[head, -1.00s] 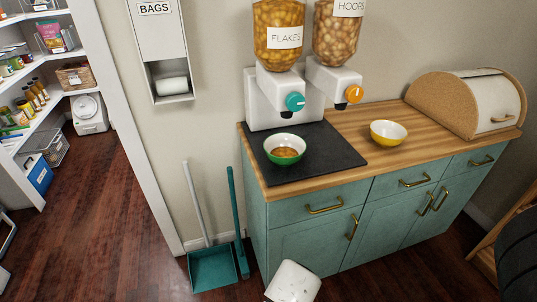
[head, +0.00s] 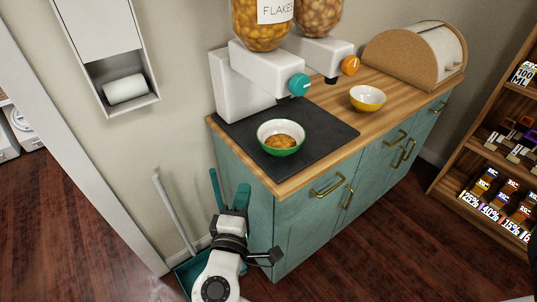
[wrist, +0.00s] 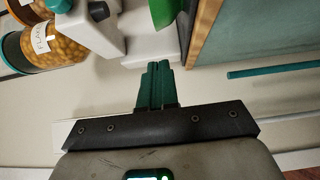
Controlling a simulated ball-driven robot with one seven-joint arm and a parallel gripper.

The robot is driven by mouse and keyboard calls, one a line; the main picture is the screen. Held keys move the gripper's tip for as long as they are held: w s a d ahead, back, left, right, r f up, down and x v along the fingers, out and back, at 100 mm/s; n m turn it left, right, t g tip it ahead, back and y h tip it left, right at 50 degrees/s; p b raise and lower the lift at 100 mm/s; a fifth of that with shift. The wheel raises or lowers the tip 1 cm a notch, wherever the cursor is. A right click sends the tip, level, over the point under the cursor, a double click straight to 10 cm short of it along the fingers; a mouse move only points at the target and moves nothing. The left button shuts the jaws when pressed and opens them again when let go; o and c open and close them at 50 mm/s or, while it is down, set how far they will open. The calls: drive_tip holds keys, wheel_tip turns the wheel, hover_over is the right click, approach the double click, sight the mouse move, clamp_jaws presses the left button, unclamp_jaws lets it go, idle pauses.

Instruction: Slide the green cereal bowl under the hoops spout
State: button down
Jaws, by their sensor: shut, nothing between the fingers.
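The green bowl (head: 281,150) stands upright on the black mat (head: 328,131) in front of the flakes dispenser (head: 240,75), with some flakes in it. Part of it shows at the top of the wrist view (wrist: 163,12). The hoops dispenser (head: 318,50) has an orange knob and a dark spout (head: 331,80), up and right of the bowl. My gripper (head: 243,191) is in front of the cabinet's left end, below and left of the bowl and apart from it. Its teal fingers (wrist: 158,82) are shut and empty.
A yellow bowl (head: 367,98) and a bread box (head: 415,50) stand on the wooden counter (head: 340,92). A teal broom handle (head: 215,188) and a grey handle (head: 175,215) lean by the wall. Shelves (head: 490,150) stand at the right.

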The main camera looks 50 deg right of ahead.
drive_tip(key=p, duration=0.1)
approach(268, 148)
drive_tip(key=w, duration=0.4)
drive_tip(key=d, duration=0.3)
drive_tip(key=d+p, duration=0.1)
drive_tip(key=shift+s+d+r, duration=0.1)
drive_tip(key=shift+s+d, duration=0.05)
drive_tip(key=shift+s, duration=0.1)
drive_tip(key=shift+s+d, duration=0.15)
drive_tip(key=shift+d, duration=0.4)
drive_tip(key=shift+d, duration=0.1)
drive_tip(key=s+d+b, duration=0.1)
drive_tip(key=d, duration=0.3)
drive_tip(key=s+d+b, duration=0.1)
drive_tip(key=d, duration=0.3)
drive_tip(key=s+d+b, duration=0.1)
drive_tip(key=d, duration=0.4)
drive_tip(key=shift+s, duration=0.35)
drive_tip(key=shift+a, duration=0.1)
drive_tip(key=shift+w+a, duration=0.1)
